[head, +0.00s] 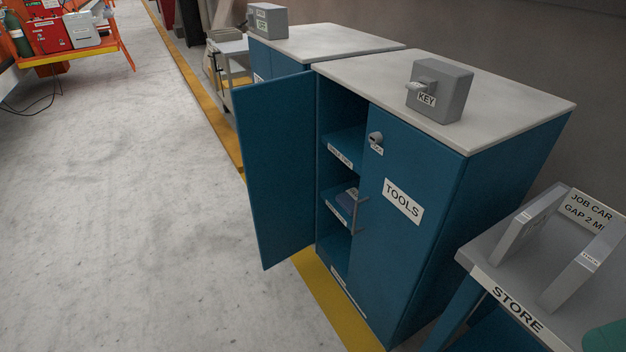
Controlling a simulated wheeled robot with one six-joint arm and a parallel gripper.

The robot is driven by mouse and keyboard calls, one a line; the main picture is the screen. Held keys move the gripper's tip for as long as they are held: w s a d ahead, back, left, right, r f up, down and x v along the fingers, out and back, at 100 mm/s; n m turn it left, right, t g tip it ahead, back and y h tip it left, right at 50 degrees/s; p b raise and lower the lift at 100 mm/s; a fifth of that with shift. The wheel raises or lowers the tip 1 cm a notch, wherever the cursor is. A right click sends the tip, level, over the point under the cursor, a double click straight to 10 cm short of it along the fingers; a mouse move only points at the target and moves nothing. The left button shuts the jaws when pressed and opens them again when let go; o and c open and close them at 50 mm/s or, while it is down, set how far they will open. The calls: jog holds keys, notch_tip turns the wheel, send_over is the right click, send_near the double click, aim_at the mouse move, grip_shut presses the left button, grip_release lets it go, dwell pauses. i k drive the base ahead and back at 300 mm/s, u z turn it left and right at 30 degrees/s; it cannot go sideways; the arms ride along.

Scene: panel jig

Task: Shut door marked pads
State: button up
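A blue cabinet (440,230) with a pale top stands right of centre in the head view. Its left door (277,170) stands wide open, swung out to the left over the floor. I see no PADS marking on the face turned to me; its other face is hidden. The right door (400,240), marked TOOLS, looks shut and has a vertical bar handle (357,214) at its left edge. A round grey knob or lock (376,138) with a small tag sits near its top. My gripper is not in view.
Labelled shelves (338,210) show inside, with a small dark item (348,197). A grey KEY box (440,92) stands on top. A STORE stand (490,275) is close at the right, another cabinet (320,42) behind. The floor (130,200) left of the open door is clear.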

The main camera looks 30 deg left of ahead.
aim_at(275, 119)
jog(key=u, duration=0.85)
jog(key=k, duration=1.1)
jog(key=u, duration=1.6)
jog(key=i, duration=2.55)
jog(key=z, duration=0.45)
jog(key=i, duration=1.2)
jog(key=z, duration=1.7)
jog(key=i, duration=1.05)
jog(key=z, duration=0.85)
jog(key=k, duration=0.5)
jog(key=u, duration=0.8)
jog(key=i, duration=0.2)
jog(key=z, duration=0.2)
